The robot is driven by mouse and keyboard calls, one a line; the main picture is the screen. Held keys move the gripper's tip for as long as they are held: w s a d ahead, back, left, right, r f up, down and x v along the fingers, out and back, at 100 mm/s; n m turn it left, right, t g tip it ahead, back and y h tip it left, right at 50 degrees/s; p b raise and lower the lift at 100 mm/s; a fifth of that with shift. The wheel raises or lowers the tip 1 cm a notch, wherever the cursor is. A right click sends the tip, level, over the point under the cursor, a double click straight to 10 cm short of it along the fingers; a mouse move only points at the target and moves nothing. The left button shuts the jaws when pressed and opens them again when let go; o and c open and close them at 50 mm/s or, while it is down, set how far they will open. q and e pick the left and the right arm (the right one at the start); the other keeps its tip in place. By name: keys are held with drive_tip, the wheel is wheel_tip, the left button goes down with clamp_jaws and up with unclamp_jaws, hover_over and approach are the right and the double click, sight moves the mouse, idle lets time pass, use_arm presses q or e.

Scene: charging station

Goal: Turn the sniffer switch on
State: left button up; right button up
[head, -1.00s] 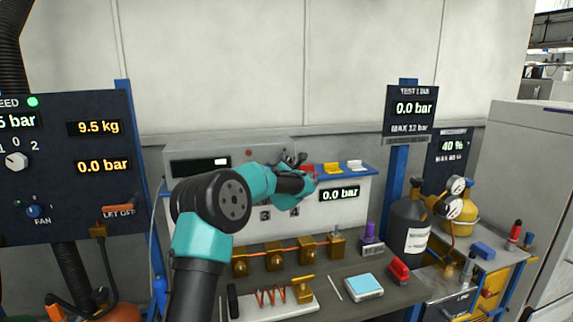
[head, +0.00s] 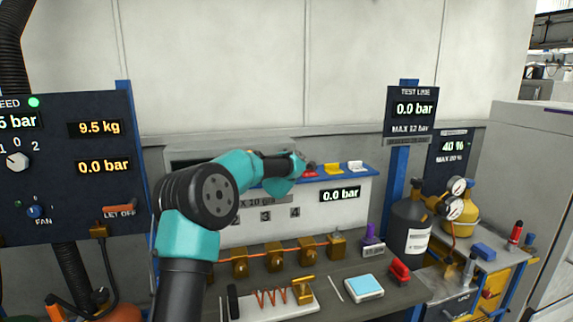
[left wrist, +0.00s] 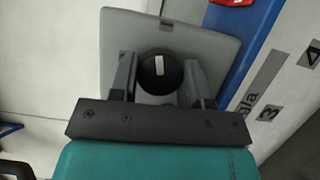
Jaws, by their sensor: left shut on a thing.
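In the left wrist view, a round black knob (left wrist: 153,70) with a small white mark stands on a grey plate-like face (left wrist: 219,47). My left gripper (left wrist: 160,82) has one finger on each side of the knob and is shut on it. In the head view, my left arm crosses in front of a grey box (head: 185,154) on the back shelf and hides most of its front. The gripper's fingers and the knob are hidden there. No label naming the sniffer can be read. My right gripper is not in view.
A blue rail (head: 330,170) with red, yellow and white pieces is right of my left wrist. Below it are a 0.0 bar display (head: 340,195) and a row of brass valves (head: 275,256). A dark bottle (head: 408,232) stands right.

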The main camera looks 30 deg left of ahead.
use_arm(q)
drive_tip(key=shift+m+g, duration=0.5)
drive_tip(key=shift+m, duration=1.2)
drive_tip(key=o, duration=0.9)
drive_tip(key=v, duration=1.1)
drive_tip(key=r+v, duration=0.1)
drive_tip(key=v, duration=0.5)
drive_tip(key=shift+s, duration=0.2)
